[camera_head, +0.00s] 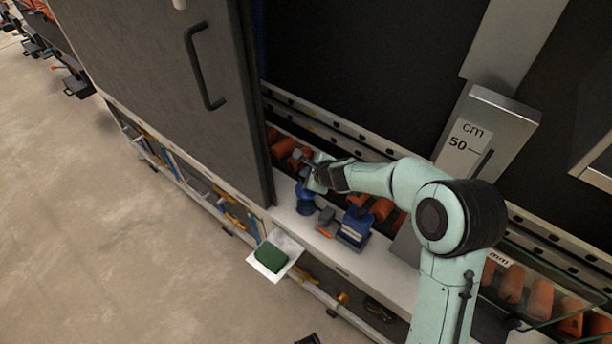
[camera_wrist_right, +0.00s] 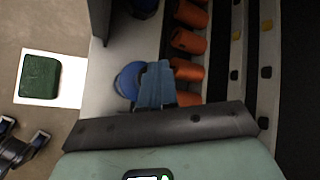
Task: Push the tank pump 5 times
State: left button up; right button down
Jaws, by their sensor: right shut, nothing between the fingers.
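The tank pump appears to be the blue round-based thing (camera_head: 306,203) on the white ledge, just right of the grey door's lower corner. Its blue round top also shows in the right wrist view (camera_wrist_right: 129,79). My right gripper (camera_head: 303,163) is at the pump's top, fingers shut with nothing between them. In the right wrist view its blue-grey fingers (camera_wrist_right: 156,84) overlap the pump's edge, and I cannot tell whether they touch it. My left gripper (camera_wrist_right: 24,134) shows at the lower left of that view, its two fingers apart and empty; only its tip shows in the head view (camera_head: 308,340).
A green pad (camera_head: 270,257) lies on a white plate jutting out from the ledge. A blue block (camera_head: 355,226) and a grey-orange item (camera_head: 326,222) stand right of the pump. Orange rollers (camera_head: 283,147) lie behind. The grey door (camera_head: 165,90) stands close left.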

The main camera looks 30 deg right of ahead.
jog(key=shift+f+b, duration=0.7)
jog(key=shift+f, duration=0.15)
dwell(0.3)
dwell(0.4)
jog(key=shift+r+p, duration=1.7)
jog(key=shift+r, duration=0.05)
jog(key=shift+r, duration=0.1)
jog(key=shift+r+p, duration=0.65)
notch_tip(320, 180, up, 4)
jog(key=p, duration=0.3)
jog(key=shift+f+p, duration=0.25)
jog(key=shift+p, duration=0.05)
